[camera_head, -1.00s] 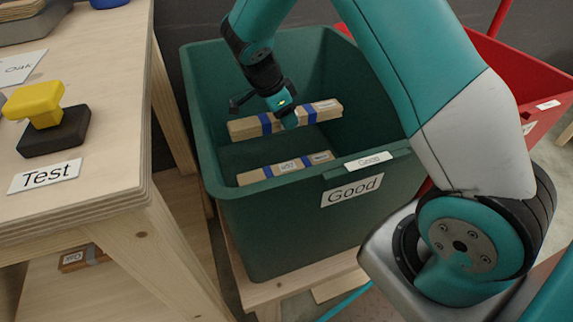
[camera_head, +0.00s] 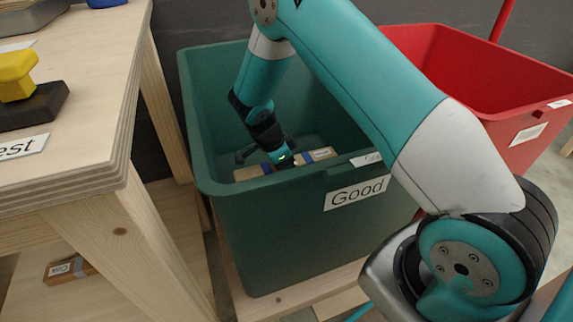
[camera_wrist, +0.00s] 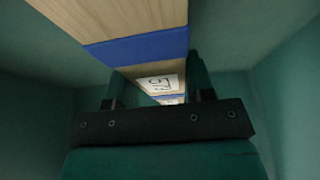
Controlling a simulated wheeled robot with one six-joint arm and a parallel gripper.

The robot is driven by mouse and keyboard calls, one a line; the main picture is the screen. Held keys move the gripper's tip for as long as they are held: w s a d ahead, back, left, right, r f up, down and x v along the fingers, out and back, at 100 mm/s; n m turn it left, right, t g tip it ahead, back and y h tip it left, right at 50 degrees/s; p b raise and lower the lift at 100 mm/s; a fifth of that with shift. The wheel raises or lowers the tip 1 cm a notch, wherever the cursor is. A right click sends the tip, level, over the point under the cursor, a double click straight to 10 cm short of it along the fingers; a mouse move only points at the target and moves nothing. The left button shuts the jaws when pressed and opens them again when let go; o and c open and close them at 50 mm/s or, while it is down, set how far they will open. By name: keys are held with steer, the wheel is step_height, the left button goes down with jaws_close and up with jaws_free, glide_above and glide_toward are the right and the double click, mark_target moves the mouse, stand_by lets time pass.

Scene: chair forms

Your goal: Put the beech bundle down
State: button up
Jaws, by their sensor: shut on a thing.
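A light wooden bundle with blue bands (camera_head: 317,155) lies low inside the green bin marked Good (camera_head: 230,215), just behind its front rim. My gripper (camera_head: 283,163) reaches down into the bin and is shut on this bundle near its middle. In the wrist view the bundle (camera_wrist: 150,18) runs between the fingers (camera_wrist: 160,88), with a blue band and a white label showing. Its underside is hidden, so I cannot tell whether it touches anything. The second bundle seen lower in the bin before is not distinguishable now.
A red bin (camera_head: 460,75) stands to the right of the green one. A wooden table (camera_head: 85,110) with a yellow-handled stamp (camera_head: 17,75) is close on the left. A small wooden bundle (camera_head: 65,268) lies on the shelf below.

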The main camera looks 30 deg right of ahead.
steer(key=shift+f, duration=0.2)
steer(key=o, duration=1.2)
steer(key=shift+r, duration=0.1)
steer(key=shift+r, duration=0.4)
steer(key=p+v, duration=0.4)
steer(key=v, duration=0.7)
steer(key=shift+w+a+r, duration=0.1)
steer(key=shift+r, duration=0.2)
